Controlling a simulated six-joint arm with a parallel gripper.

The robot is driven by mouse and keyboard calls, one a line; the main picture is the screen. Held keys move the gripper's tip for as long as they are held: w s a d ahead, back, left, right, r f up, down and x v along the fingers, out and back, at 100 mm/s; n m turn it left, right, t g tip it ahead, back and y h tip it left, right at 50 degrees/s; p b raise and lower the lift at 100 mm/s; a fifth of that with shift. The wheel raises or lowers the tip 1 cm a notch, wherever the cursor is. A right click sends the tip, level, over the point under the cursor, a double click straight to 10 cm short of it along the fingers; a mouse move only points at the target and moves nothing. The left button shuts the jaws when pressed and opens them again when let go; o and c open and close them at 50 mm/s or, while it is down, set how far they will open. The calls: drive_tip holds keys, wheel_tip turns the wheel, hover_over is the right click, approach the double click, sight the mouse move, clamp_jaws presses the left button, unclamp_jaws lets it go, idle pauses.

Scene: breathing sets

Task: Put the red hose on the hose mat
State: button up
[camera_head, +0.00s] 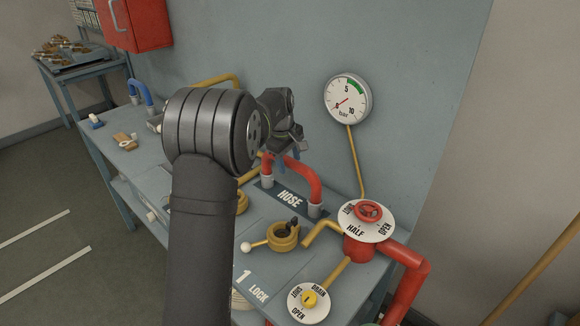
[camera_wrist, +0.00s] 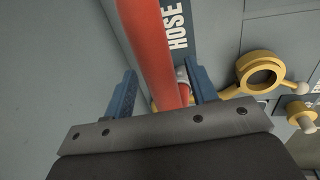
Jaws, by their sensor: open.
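The red hose (camera_head: 308,178) is an arch with grey end cuffs. It stands upright at the dark hose mat (camera_head: 290,198) lettered HOSE, with its cuffs down at the mat. My gripper (camera_head: 290,150) is at the top of the hose, partly hidden behind my own arm. In the wrist view my gripper (camera_wrist: 163,85) is open, with one blue finger on each side of the hose (camera_wrist: 152,45). I cannot tell whether the fingers touch it. The mat (camera_wrist: 190,48) shows beyond it, and one grey cuff is partly visible.
A yellow lever ring (camera_head: 283,237) stands in front of the mat. A red valve wheel (camera_head: 368,211) and a yellow drain knob (camera_head: 310,299) are to the right. A pressure gauge (camera_head: 348,98) is on the wall. A blue hose (camera_head: 142,90) stands at the bench's far left.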

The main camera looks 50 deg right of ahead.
wheel_tip(320, 180, up, 9)
drive_tip(key=a, duration=0.1)
drive_tip(key=shift+a, duration=0.4)
drive_tip(key=f, duration=0.4)
drive_tip(key=d+f, duration=0.1)
drive_tip(key=f, duration=0.3)
drive_tip(key=d+f, duration=0.1)
drive_tip(key=f, duration=0.3)
drive_tip(key=shift+d+f, duration=0.1)
drive_tip(key=shift+d, duration=0.1)
wheel_tip(320, 180, up, 2)
drive_tip(key=shift+r, duration=0.85)
